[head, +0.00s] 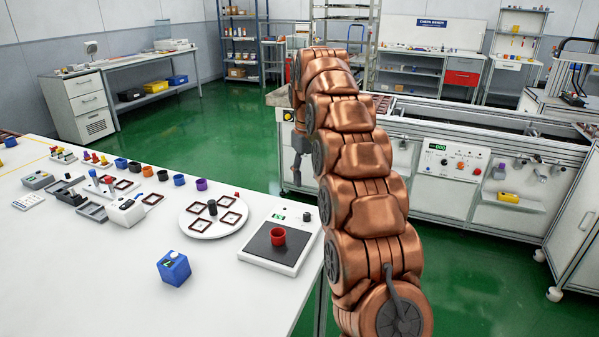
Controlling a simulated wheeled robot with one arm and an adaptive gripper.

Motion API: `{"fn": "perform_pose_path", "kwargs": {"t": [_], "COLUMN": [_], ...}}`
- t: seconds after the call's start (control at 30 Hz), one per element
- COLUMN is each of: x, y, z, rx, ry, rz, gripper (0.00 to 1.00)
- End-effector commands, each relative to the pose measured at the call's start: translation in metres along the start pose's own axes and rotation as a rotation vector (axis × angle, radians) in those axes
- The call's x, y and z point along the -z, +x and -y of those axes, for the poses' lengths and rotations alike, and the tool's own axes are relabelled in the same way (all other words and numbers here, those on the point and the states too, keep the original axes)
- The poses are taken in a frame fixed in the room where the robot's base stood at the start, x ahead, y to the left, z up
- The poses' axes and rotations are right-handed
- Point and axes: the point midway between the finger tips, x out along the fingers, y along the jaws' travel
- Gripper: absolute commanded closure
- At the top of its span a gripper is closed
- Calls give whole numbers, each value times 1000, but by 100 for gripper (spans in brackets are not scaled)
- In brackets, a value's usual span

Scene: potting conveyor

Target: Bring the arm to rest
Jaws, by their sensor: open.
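My copper-coloured arm (360,165) rises from the lower right of the head view, stretches away and bends down at its far end. My dark gripper (298,168) hangs there, pointing down, in front of the conveyor's left end and beyond the white table's far right edge. It is small in the picture, partly hidden by the arm, and appears open with nothing visible in it. It looks apart from the table and its objects.
The white table (105,250) bears a scale (262,255) with a red cup (278,237), a round white plate (192,232), a blue box (173,268) and several small parts. The conveyor (455,207) stands behind my arm. Green floor (225,125) lies open at the back left.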

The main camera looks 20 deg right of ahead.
Motion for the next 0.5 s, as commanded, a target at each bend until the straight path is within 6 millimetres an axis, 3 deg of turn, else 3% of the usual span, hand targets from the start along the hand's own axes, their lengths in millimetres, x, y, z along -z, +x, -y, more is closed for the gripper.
{"fn": "perform_pose_path", "kwargs": {"t": [0.27, 0.5], "x": [-4, -36], "y": [-3, -20], "z": [4, 29], "rx": [1, 9], "ry": [-1, 0], "rz": [2, 18], "gripper": [51, 51]}}
